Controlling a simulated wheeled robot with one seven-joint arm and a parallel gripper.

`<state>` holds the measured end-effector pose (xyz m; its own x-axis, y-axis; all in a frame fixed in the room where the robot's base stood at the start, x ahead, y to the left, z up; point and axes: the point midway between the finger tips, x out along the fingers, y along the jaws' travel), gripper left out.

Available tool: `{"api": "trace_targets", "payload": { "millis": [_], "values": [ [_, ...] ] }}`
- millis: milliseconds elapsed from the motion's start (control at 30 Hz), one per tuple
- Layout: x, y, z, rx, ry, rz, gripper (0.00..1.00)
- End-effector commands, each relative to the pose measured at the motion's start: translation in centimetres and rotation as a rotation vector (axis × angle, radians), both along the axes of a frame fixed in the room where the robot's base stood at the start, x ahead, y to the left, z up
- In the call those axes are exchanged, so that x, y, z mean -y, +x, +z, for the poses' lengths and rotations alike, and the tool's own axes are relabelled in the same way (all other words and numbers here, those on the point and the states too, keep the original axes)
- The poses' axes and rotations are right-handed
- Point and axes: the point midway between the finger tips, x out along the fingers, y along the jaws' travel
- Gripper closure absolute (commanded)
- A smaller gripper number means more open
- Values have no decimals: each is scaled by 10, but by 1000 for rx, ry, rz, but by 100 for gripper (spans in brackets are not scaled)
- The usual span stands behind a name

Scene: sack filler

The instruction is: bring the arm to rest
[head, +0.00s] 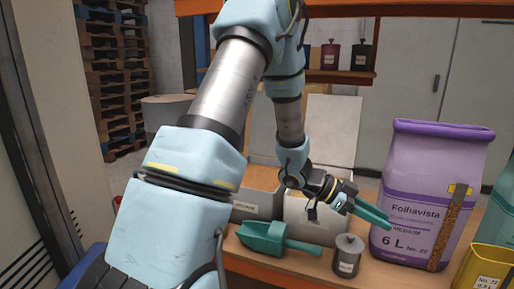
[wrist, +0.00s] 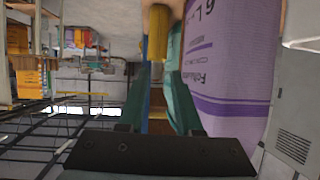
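My arm reaches down from the upper middle of the head view, bent, with its wrist above the wooden bench. My gripper (head: 379,214) has teal fingers pointing right and slightly down, in front of the lower left of a purple sack (head: 425,170). I cannot tell whether they touch it. In the wrist view my gripper (wrist: 158,85) shows a gap between its fingers with nothing held there. The purple sack (wrist: 225,65) stands close on the right of that view. A teal scoop (head: 268,240) lies on the bench, away from the gripper.
A grey lidded canister (head: 347,258) stands below my gripper. A yellow container (head: 488,272) is at the lower right, near a brown strip (head: 447,230) on the sack's front. Shelf canisters (head: 330,55) and stacked pallets (head: 112,75) are farther back.

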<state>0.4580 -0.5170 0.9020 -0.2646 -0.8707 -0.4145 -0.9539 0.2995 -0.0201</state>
Motion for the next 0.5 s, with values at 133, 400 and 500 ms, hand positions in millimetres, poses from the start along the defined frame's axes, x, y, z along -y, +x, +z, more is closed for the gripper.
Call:
{"api": "trace_targets", "payload": {
  "millis": [133,400,500],
  "values": [
    [-7,21,1,35,37,94,66],
    [-41,76,5,107,154,353,66],
    [-66,101,7,129,222,491,66]
  ]
}}
